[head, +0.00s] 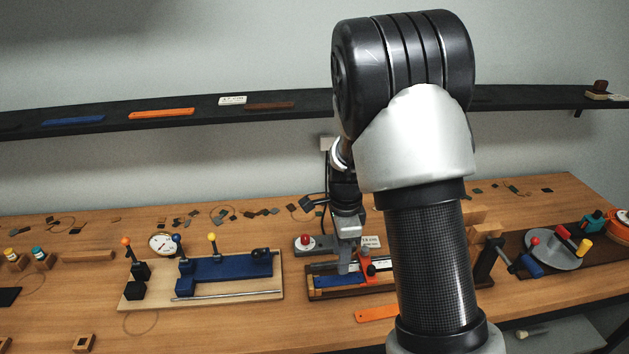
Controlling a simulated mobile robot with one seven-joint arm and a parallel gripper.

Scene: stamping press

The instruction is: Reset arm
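My gripper (343,268) points down over the middle of the bench, at the blue and wooden fixture (338,284) with a red-orange clamp (367,267). My own arm covers much of the right middle of the view. The fingers are small and seen nearly edge-on, so I cannot tell whether they are open, or whether they touch the fixture. I see no object clearly held.
A wooden board with a blue block (228,277) and ball-topped levers lies left of my gripper. A red button (306,240) sits just behind. A grey round plate (552,250) stands at the right. A dark shelf (200,108) runs along the wall. The front left bench is mostly clear.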

